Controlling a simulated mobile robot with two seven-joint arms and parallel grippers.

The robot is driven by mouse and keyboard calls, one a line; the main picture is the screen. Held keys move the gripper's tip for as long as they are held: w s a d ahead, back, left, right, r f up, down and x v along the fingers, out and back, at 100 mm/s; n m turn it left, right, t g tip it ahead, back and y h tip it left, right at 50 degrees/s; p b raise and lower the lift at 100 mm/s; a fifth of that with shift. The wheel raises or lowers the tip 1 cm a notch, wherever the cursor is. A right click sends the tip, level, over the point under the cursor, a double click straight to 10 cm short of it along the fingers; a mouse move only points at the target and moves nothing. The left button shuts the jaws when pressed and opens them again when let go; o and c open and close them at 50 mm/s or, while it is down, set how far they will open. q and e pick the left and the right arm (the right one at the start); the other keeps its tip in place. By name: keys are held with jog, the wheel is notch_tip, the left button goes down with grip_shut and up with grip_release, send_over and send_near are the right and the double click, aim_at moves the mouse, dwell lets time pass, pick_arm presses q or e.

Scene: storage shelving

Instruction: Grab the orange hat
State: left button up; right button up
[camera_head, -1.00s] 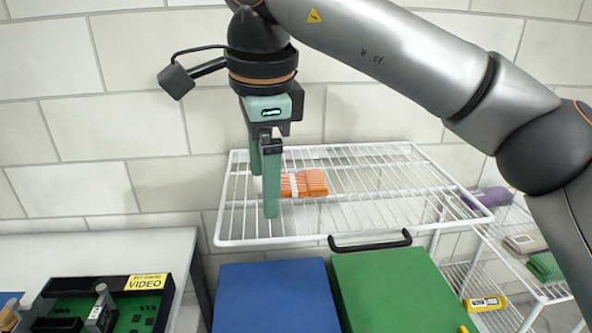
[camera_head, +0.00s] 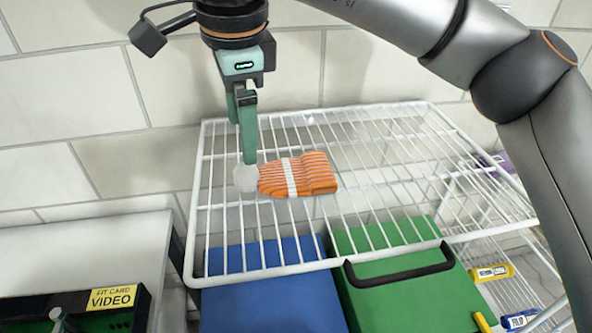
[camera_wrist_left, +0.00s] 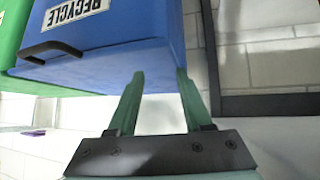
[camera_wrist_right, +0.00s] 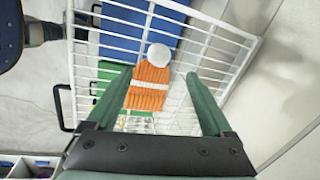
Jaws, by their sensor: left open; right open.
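The orange hat (camera_head: 312,172) is knitted, with a white stripe and a white pompom (camera_head: 246,177). It lies on the white wire shelf, pompom to the left. My right gripper (camera_head: 249,160) is above the shelf at the pompom end, fingers pointing down. In the right wrist view the hat (camera_wrist_right: 150,84) shows between the open fingers of my right gripper (camera_wrist_right: 158,95), which hold nothing. In the left wrist view my left gripper (camera_wrist_left: 157,75) is open and empty beside a blue recycle bin (camera_wrist_left: 120,40). My left gripper is outside the head view.
The wire shelf (camera_head: 222,255) has a raised white rim. Below it stand a blue bin (camera_head: 270,305) and a green bin (camera_head: 410,300) with a black handle. A grey table (camera_head: 90,250) is at left. The wall (camera_head: 70,85) is close behind.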

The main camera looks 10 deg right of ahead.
aim_at(245, 167)
jog(key=f, duration=0.2)
jog(key=w+f, duration=0.1)
jog(key=f, duration=0.5)
jog(key=shift+w+a+f, duration=0.2)
jog(key=shift+w, duration=0.05)
grip_shut()
dwell(0.4)
jog(key=shift+r, duration=0.1)
